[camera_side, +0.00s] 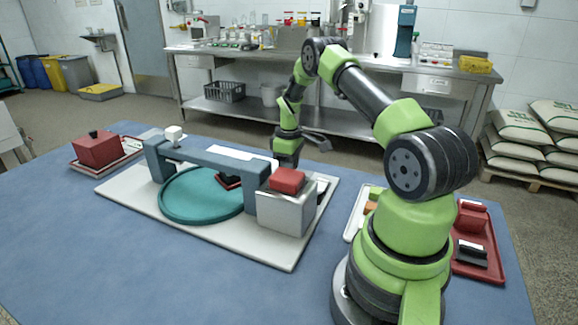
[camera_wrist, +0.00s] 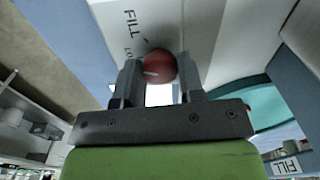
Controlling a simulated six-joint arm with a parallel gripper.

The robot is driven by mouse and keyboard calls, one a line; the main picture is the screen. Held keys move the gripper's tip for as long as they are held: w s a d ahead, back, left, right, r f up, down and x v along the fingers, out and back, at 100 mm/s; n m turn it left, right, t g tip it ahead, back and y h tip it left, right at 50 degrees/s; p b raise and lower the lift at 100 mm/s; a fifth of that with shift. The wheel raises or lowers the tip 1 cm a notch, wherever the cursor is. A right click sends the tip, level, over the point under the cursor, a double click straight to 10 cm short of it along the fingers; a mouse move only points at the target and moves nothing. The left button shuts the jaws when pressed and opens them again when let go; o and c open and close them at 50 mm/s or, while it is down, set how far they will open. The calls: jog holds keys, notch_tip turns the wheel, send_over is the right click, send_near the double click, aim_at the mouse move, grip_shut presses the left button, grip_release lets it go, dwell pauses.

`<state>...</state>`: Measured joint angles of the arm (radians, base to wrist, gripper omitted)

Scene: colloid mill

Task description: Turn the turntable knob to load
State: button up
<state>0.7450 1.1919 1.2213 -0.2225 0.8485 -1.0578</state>
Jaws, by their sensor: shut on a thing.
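The turntable knob (camera_wrist: 160,65) is round and red with a white pointer line. It sits on a pale panel (camera_wrist: 205,20) printed with FILL and a partly hidden word starting "LO". My gripper (camera_wrist: 160,82) has its two dark fingers on either side of the knob, shut on it. The pointer line lies toward the left of the knob in the wrist view. In the side view my gripper (camera_side: 287,152) reaches down behind the machine, and the knob is hidden there. The teal turntable (camera_side: 190,207) lies on the white base (camera_side: 270,252), and its edge shows in the wrist view (camera_wrist: 262,102).
A grey-blue bridge (camera_side: 215,160) spans the turntable, with a white cup (camera_side: 174,136) on top. A grey box (camera_side: 285,212) with a red block (camera_side: 287,181) stands close to my gripper. Red trays (camera_side: 490,262) lie at the right and left. The front left table is clear.

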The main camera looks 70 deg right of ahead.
jog(key=shift+n, duration=1.6)
jog(key=o, duration=0.9)
jog(key=shift+r, duration=0.1)
notch_tip(320, 180, up, 10)
jog(key=shift+f, duration=0.1)
